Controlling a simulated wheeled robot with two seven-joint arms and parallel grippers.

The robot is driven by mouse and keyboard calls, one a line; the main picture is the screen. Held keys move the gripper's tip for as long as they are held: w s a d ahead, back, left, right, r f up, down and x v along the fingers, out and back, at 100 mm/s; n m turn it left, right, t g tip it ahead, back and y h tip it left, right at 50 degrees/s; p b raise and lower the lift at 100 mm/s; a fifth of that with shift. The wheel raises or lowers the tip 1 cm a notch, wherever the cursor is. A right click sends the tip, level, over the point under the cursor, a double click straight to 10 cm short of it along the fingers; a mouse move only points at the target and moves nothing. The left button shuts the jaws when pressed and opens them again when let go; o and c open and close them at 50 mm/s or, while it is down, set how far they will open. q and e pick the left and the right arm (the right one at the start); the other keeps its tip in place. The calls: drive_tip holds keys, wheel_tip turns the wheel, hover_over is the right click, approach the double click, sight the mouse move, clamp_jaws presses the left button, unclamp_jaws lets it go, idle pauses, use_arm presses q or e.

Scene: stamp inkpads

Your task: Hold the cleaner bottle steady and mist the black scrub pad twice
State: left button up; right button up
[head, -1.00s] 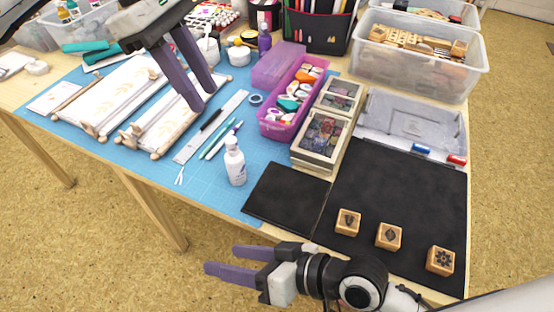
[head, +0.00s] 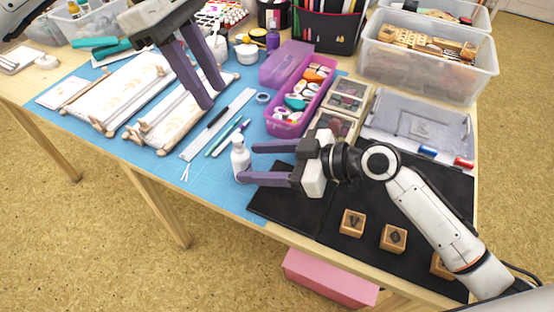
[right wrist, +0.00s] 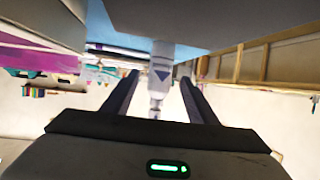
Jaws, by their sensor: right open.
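The white cleaner bottle (head: 239,160) stands upright on the blue mat, left of the black scrub pad (head: 283,206). My right gripper (head: 247,163) is open, with its fingertips at the two sides of the bottle. In the right wrist view the bottle (right wrist: 162,70) shows between the open fingers (right wrist: 158,78), with a gap on each side. The pad lies flat, partly hidden under my right gripper. My left gripper (head: 215,98) is open and empty, high above the blue mat near the wooden-rod scrolls.
Pens and a ruler (head: 220,125) lie left of the bottle. A purple tray (head: 284,128) and a stamp box (head: 347,95) stand behind. Wooden stamps (head: 353,222) sit on the large black mat (head: 440,190). A pink box (head: 330,278) is below the table edge.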

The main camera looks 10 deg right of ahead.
sight(241, 162)
drive_tip(key=shift+x, duration=2.35)
drive_tip(key=c, duration=1.2)
drive_tip(key=shift+c, duration=0.2)
